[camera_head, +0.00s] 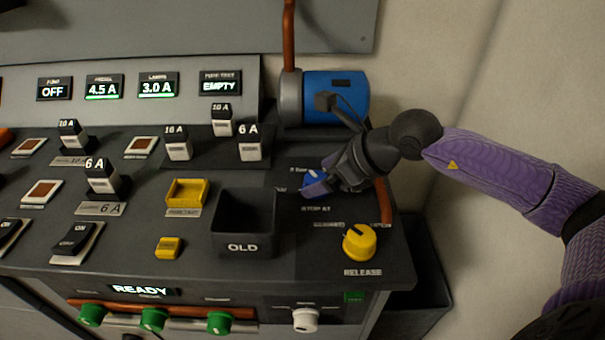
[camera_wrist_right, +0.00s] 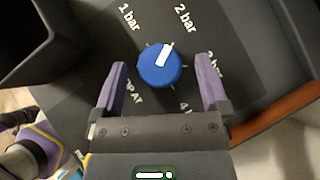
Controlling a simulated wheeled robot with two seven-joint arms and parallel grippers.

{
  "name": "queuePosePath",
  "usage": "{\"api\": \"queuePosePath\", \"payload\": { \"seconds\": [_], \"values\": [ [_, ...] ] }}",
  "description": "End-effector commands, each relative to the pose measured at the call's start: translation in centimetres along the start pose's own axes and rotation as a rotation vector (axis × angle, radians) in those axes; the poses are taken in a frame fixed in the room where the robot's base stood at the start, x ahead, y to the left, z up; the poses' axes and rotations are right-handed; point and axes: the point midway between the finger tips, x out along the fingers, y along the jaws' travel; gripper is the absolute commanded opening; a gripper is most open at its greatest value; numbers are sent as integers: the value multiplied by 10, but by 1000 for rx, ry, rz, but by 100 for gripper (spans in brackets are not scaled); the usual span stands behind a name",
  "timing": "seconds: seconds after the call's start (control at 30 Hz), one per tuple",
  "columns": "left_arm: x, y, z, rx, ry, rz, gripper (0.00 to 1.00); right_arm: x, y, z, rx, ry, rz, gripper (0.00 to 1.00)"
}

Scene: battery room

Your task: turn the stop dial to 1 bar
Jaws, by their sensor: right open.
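The stop dial (camera_head: 313,176) is a blue round knob on the dark console top, partly hidden by my right gripper in the head view. In the right wrist view the dial (camera_wrist_right: 157,72) shows whole, and its white pointer aims up and right, toward the "2 bar" mark (camera_wrist_right: 186,19). The "1 bar" mark (camera_wrist_right: 128,18) is at its upper left. My right gripper (camera_head: 317,188) is at the dial. In the wrist view its purple fingers (camera_wrist_right: 159,64) are open on either side of the knob, with gaps showing. My left gripper is not in view.
The black OLD bin (camera_head: 243,248) stands left of the dial. A yellow RELEASE knob (camera_head: 359,243) is in front of it to the right. A blue motor-like cylinder (camera_head: 345,92) and a copper pipe (camera_head: 289,35) are behind. Breakers and switches fill the console's left.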

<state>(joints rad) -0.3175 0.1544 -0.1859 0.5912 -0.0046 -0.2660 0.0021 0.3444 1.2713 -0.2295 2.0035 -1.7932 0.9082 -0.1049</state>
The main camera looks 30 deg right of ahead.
Motion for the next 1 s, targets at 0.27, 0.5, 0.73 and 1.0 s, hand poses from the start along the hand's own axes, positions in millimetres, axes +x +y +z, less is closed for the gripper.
{"api": "queuePosePath", "payload": {
  "seconds": [0.27, 0.5, 0.73, 1.0],
  "values": [
    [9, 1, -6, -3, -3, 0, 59, 12, 5, -9, 2, 0, 0, 95],
    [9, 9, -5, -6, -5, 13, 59, 11, 5, -9, 2, 0, 0, 76],
    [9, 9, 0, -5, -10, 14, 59, 11, 5, -9, 2, -1, 0, 27],
    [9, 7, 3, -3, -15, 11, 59, 11, 5, -9, -1, -1, 4, 1]
  ]
}}
